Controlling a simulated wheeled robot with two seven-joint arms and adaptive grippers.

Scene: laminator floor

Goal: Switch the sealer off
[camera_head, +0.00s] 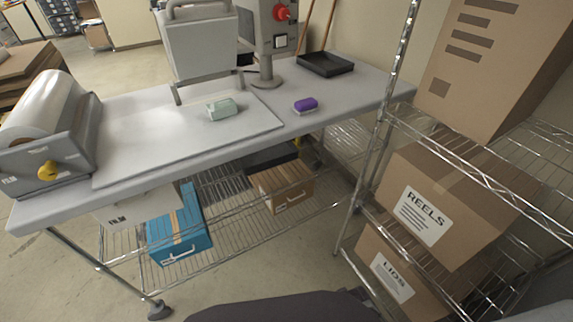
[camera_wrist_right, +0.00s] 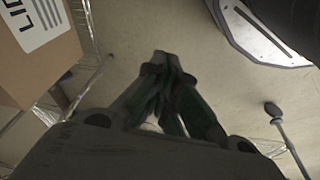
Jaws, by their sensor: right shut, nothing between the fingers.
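The sealer (camera_head: 201,47), a grey machine with a top handle, stands at the back of the grey bench in the head view. Beside it a grey control box (camera_head: 254,22) on a post carries a red knob (camera_head: 281,13) and a pale square switch or button (camera_head: 280,41). The switch's position is too small to tell. My right gripper (camera_wrist_right: 168,62) is shut and empty in the right wrist view, above bare floor and away from the bench top. My left gripper is in neither view.
A film roll holder (camera_head: 70,140) stands at the bench's left end. A pale green block (camera_head: 221,109), a purple-topped block (camera_head: 305,105) and a black tray (camera_head: 325,64) lie on the bench (camera_head: 340,92). A wire rack with boxes (camera_head: 428,205) stands at right.

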